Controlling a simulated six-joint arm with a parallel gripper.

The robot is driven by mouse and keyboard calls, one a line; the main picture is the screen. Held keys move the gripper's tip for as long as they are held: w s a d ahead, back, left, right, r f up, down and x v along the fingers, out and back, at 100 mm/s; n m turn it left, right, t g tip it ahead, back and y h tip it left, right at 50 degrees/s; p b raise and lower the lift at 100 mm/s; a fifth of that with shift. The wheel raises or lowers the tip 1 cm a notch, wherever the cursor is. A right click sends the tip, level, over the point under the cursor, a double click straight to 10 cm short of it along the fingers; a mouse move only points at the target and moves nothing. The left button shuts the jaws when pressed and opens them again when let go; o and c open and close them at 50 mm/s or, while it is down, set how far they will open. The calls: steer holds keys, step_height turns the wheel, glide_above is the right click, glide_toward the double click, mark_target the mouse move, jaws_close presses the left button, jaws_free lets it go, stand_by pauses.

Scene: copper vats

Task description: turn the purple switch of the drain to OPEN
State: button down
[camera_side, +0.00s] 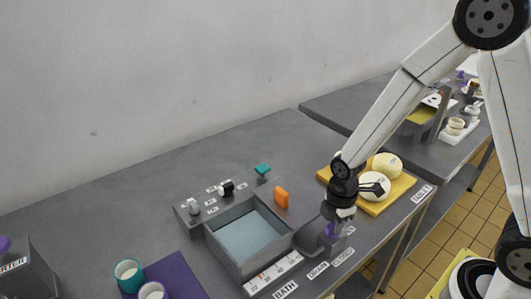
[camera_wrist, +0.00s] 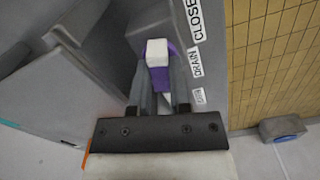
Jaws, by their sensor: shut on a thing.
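The purple switch (camera_wrist: 158,77) of the drain has a white end and sits between my gripper's fingers in the wrist view. My gripper (camera_wrist: 160,95) is shut on it. The switch (camera_side: 331,230) also shows in the side view, just below my gripper (camera_side: 335,222), mostly covered by the fingers. Labels reading DRAIN (camera_wrist: 195,61) and CLOSED (camera_wrist: 194,18) are beside it, with a smaller label (camera_wrist: 199,96) nearer the gripper that is hard to read. The white end points up the picture, toward the CLOSED side; its exact setting is hard to tell.
The grey bath basin (camera_side: 248,238) with bluish water stands left of my gripper. A yellow board (camera_side: 372,207) with round pale cheeses (camera_side: 387,165) is close behind my gripper on the right. Cups (camera_side: 129,273) stand front left.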

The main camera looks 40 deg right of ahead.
steer(key=shift+n, duration=1.5)
steer(key=c, duration=0.6)
jaws_free()
steer(key=shift+o, duration=0.2)
steer(key=shift+r, duration=0.2)
steer(key=shift+r, duration=3.7)
